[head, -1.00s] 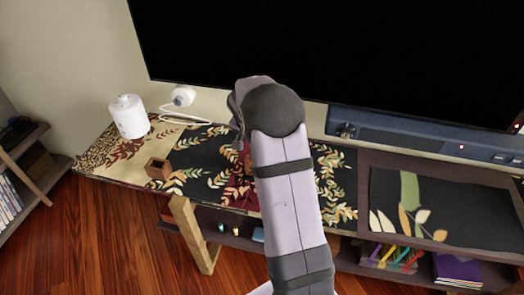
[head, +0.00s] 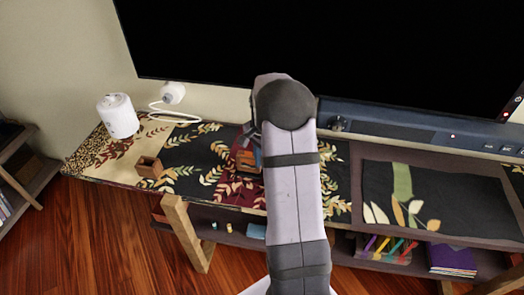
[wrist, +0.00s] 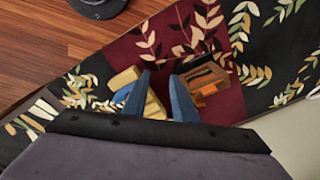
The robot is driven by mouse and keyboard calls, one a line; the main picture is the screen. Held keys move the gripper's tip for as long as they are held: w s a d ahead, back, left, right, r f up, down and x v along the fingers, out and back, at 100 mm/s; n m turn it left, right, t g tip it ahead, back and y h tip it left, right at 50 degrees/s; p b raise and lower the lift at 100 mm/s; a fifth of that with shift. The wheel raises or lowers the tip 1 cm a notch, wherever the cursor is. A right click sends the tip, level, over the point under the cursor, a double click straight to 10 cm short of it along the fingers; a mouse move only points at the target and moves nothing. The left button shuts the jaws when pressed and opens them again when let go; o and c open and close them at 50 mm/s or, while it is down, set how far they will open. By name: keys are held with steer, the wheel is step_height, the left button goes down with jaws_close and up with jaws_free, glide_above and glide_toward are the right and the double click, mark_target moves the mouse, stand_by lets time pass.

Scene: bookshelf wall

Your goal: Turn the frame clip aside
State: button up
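In the wrist view, a brown wooden piece with an orange part (wrist: 207,80) lies on the dark red patch of the patterned cloth, beside my right finger. I take it for the frame with the clip, but cannot make out the clip itself. A pale wooden piece (wrist: 125,79) with a blue part shows beside and partly behind my left finger.
A small open wooden box (head: 149,168) and a white cylinder (head: 118,116) with a white cable stand on the left of the patterned shelf top (head: 190,150). A large black screen (head: 330,50) rises behind. A dark blue bar (head: 400,130) lies to the right.

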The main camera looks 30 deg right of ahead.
steer(key=s+f+m+y, duration=0.3)
steer(key=m+y, duration=0.1)
steer(key=w+d+r+m+t+y+b, duration=0.2)
steer(key=w+d+r+m+t+y, duration=0.15)
steer(key=d+m+t, duration=0.6)
steer(key=w+a+f+t+p, duration=0.1)
steer(key=w+a+f+t, duration=0.1)
steer(key=w+a, duration=0.3)
steer(key=shift+w+a+f, duration=0.15)
steer(key=shift+w+a, duration=0.05)
steer(key=shift+w, duration=0.05)
steer(key=shift+h, duration=0.25)
jaws_close()
